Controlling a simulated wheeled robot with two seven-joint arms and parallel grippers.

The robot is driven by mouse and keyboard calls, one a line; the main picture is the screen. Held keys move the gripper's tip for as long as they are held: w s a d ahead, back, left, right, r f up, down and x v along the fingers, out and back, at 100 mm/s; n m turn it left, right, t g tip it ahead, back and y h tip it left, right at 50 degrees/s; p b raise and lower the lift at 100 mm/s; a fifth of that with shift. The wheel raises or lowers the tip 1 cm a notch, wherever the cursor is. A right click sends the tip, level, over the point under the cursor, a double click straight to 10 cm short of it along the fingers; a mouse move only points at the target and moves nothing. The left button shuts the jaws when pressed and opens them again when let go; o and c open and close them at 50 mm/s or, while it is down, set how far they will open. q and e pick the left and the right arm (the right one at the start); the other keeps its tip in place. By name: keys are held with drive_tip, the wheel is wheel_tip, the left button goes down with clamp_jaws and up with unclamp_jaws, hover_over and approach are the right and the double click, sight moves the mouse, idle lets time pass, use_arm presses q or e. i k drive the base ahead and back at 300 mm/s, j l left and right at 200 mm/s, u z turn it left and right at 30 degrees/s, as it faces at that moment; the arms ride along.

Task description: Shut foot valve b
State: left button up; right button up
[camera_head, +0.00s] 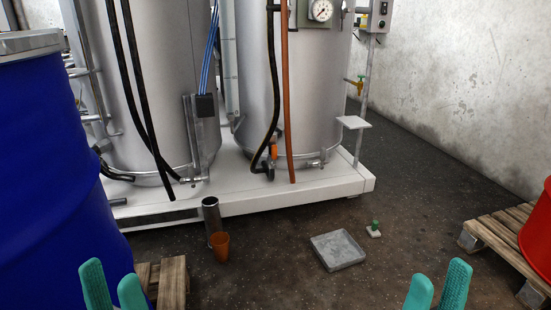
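Two large steel tanks stand on a white skid. At the foot of the right tank (257,80), a valve with an orange handle (274,151) sits beside a black hose; the handle looks upright. Another small fitting (315,163) sticks out at that tank's lower right. At the foot of the left tank (150,90), a small metal valve or fitting (192,180) meets the black hoses. I see no letter on any of them, so I cannot tell which is b. My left gripper (112,283) and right gripper (438,283) are open and empty at the bottom edge, well short of the tanks.
A blue drum (55,170) fills the left side, with a wooden pallet (172,280) near it. A metal cylinder (211,214) and orange cup (220,246) stand before the skid (250,200). A red drum (540,235) stands on a pallet at right.

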sight(274, 149)
drive_tip(key=i+l, duration=0.6)
drive_tip(key=i, duration=0.15)
drive_tip(key=i+l, duration=0.6)
drive_tip(key=i, duration=0.15)
drive_tip(key=i+l, duration=0.6)
drive_tip(key=i, duration=0.15)
